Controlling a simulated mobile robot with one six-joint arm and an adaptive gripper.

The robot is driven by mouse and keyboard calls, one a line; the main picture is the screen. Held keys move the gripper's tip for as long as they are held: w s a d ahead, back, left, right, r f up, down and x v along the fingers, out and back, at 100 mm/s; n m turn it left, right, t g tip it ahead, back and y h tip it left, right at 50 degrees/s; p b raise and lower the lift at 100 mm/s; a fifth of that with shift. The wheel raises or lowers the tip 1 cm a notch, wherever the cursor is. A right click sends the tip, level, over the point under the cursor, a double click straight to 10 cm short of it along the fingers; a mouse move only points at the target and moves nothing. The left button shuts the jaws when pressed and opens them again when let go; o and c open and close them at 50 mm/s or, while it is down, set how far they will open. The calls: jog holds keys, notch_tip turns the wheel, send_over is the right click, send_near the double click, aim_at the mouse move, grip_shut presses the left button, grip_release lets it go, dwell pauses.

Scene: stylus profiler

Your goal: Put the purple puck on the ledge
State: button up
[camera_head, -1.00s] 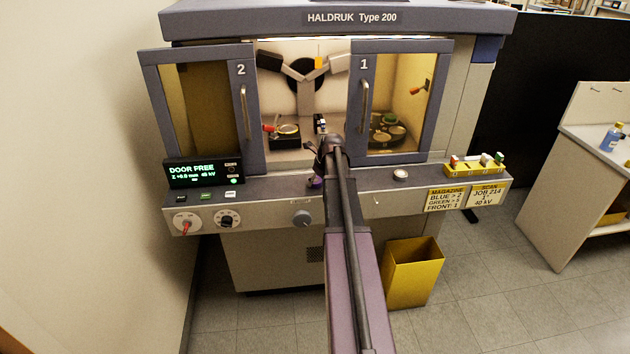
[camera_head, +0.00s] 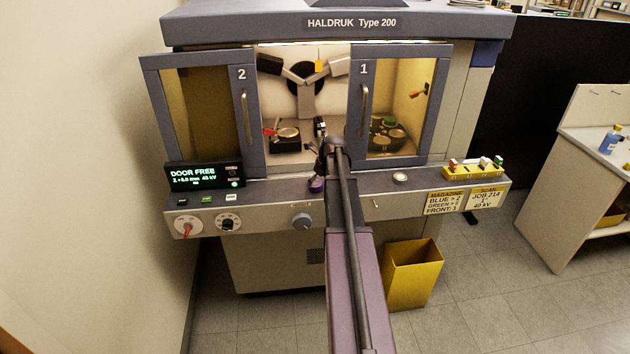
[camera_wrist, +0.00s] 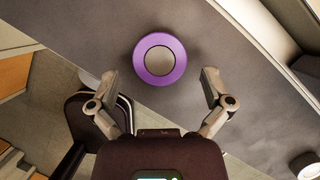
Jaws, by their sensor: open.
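The purple puck (camera_wrist: 160,60), a purple ring with a grey centre, lies flat on the grey front ledge (camera_wrist: 215,40) in the wrist view. It also shows in the head view (camera_head: 317,184) on the machine's ledge (camera_head: 265,197), partly behind my arm. My gripper (camera_wrist: 161,80) is open, with one finger on each side and the puck just beyond and between the fingertips. Neither finger appears to touch it. In the head view the fingers are mostly hidden by my wrist.
Sliding door 2 (camera_head: 243,110) and door 1 (camera_head: 356,110) flank the open chamber. Knobs and a display (camera_head: 205,175) sit left on the ledge. A yellow rack (camera_head: 473,170) holds several small pieces at right. A yellow bin (camera_head: 412,275) stands below.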

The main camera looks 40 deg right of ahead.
jog(key=p+v, duration=0.9)
jog(key=v, duration=0.1)
jog(key=shift+r, duration=0.4)
jog(key=shift+s, duration=0.15)
dwell(0.6)
jog(key=s+a+n+g, duration=0.1)
jog(key=a+n+g, duration=0.1)
jog(key=a+n, duration=1.8)
jog(key=s+a+n+g, duration=0.1)
jog(key=s+a+n, duration=0.2)
jog(key=a+n, duration=0.2)
jog(key=s+a+f+n, duration=0.1)
jog(key=s+a+n, duration=0.3)
jog(key=a, duration=0.7)
jog(key=s+a+n+g, duration=0.1)
jog(key=s+a+n, duration=0.3)
jog(key=a, duration=0.4)
jog(key=shift+a+f+n+g, duration=0.2)
jog(key=shift+a+n+g, duration=0.1)
jog(key=shift+n, duration=0.6)
